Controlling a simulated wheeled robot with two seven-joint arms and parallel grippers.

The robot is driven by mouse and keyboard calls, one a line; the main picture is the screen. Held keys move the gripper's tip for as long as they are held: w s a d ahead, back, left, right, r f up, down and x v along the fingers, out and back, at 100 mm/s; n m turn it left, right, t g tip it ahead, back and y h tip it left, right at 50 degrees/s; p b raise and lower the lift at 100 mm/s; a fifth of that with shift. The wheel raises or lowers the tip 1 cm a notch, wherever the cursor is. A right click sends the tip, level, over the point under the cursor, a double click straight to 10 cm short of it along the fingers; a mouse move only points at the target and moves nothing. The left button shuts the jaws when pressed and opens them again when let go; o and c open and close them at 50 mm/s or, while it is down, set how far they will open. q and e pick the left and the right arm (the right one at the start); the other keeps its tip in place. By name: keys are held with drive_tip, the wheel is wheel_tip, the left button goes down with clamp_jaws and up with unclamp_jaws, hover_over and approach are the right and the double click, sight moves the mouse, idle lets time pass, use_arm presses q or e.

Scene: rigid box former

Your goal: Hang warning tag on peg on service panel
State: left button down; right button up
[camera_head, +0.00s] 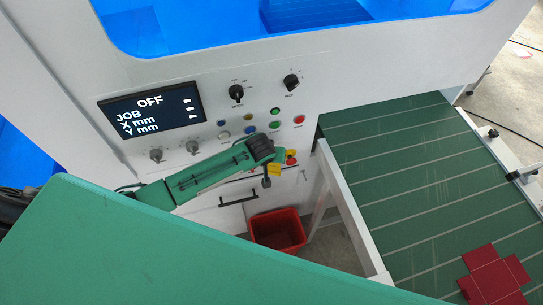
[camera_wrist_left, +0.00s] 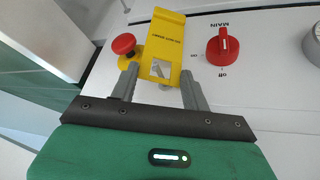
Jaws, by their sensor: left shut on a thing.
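My left gripper (camera_head: 268,177) is in front of the service panel (camera_head: 230,193), below the rows of buttons. It is shut on the yellow warning tag (camera_head: 274,169). In the left wrist view, the tag (camera_wrist_left: 167,38) stands up between the two grey fingers (camera_wrist_left: 160,72), with dark print and a square opening near its held end. The tag's far end lies over the panel face in that view; I cannot tell whether it touches. I cannot pick out the peg with certainty. My right gripper is not in view.
A red emergency button (camera_wrist_left: 124,43) on a yellow base is just left of the tag, and a red MAIN switch (camera_wrist_left: 222,46) is to its right. A display (camera_head: 152,110) is on the panel. A red bin (camera_head: 279,231) stands below; a green conveyor (camera_head: 400,170) is at right.

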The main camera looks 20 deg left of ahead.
use_arm(q)
drive_tip(key=c, duration=0.6)
unclamp_jaws()
drive_tip(key=shift+r, duration=0.1)
drive_tip(key=b+v, duration=0.3)
drive_tip(key=v, duration=1)
drive_tip(key=shift+s+r+b, duration=0.25)
drive_tip(key=shift+b, duration=0.1)
